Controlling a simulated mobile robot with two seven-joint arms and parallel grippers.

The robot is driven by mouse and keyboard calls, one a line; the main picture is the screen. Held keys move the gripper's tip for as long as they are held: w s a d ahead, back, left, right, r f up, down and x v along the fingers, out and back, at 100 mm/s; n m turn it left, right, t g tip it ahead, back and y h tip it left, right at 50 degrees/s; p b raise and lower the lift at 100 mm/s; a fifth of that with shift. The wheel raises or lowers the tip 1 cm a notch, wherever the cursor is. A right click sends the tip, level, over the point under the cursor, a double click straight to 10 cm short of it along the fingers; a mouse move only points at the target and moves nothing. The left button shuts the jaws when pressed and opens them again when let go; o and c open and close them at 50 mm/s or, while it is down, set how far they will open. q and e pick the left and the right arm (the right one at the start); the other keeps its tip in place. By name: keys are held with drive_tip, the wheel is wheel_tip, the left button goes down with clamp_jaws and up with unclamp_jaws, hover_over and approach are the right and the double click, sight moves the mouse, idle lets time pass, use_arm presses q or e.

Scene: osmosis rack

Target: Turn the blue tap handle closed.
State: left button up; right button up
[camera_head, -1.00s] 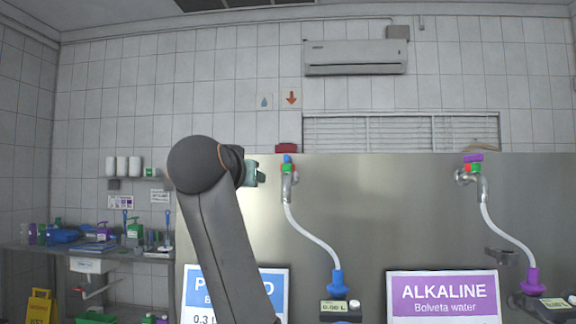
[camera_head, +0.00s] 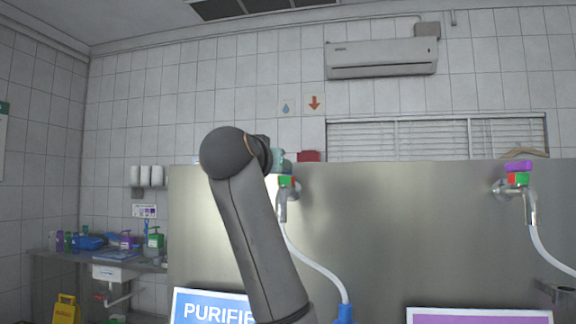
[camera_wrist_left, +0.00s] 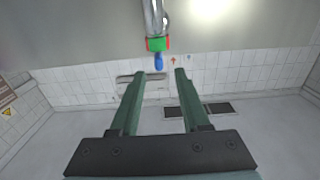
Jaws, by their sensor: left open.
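The blue tap handle (camera_wrist_left: 158,61) shows in the left wrist view, below a green and red collar (camera_wrist_left: 157,43) on the metal tap. In the head view the metal tap (camera_head: 282,207) stands against the steel panel, and my gripper hides its blue handle. My left gripper (camera_wrist_left: 160,72) is open, with green fingers. The handle lies between the lines of the two fingers, just past the tips, with a gap on each side. In the head view the left gripper (camera_head: 280,160) is at the handle's height. My right gripper is not in view.
A second tap with a purple handle (camera_head: 518,166) is on the same steel panel (camera_head: 400,230), further right. A blue-and-white sign (camera_head: 212,308) is below. A side table with bottles (camera_head: 125,262) is at left.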

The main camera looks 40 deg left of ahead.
use_arm(q)
drive_tip(key=p+x, duration=0.2)
drive_tip(key=x, duration=0.6)
drive_tip(key=shift+p, duration=0.3)
drive_tip(key=shift+w+a+f, duration=0.15)
drive_tip(key=shift+w+a, duration=0.05)
drive_tip(key=shift+w, duration=0.4)
clamp_jaws()
